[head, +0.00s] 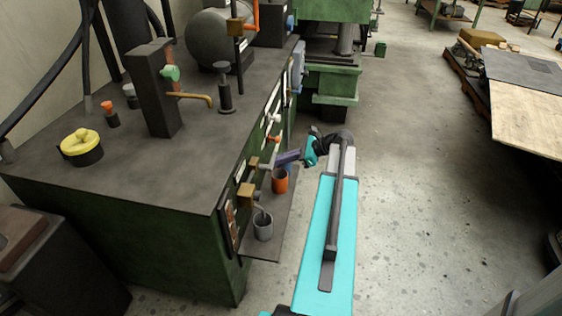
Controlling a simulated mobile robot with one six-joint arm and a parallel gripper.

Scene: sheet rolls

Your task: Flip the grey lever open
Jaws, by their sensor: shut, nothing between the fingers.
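The front of the green cabinet carries several small levers and valves. A light grey lever (267,166) sticks out from a tan block (253,162) on that front. My gripper (279,161) is at the end of my teal wrist, pointing left at the cabinet front close to this lever. Its fingers are small here and look closed, with nothing seen between them. I cannot tell whether it touches the lever. A second, darker grey stem (261,210) shows below another tan block (246,195), nearer the camera. Which one is the task's lever is not clear.
An orange cup (280,183) and a grey cup (263,229) stand on a low shelf (262,247) under the levers. The cabinet top (110,180) holds a yellow knob (81,144) and pipe fittings. Open floor (420,200) lies to the right.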

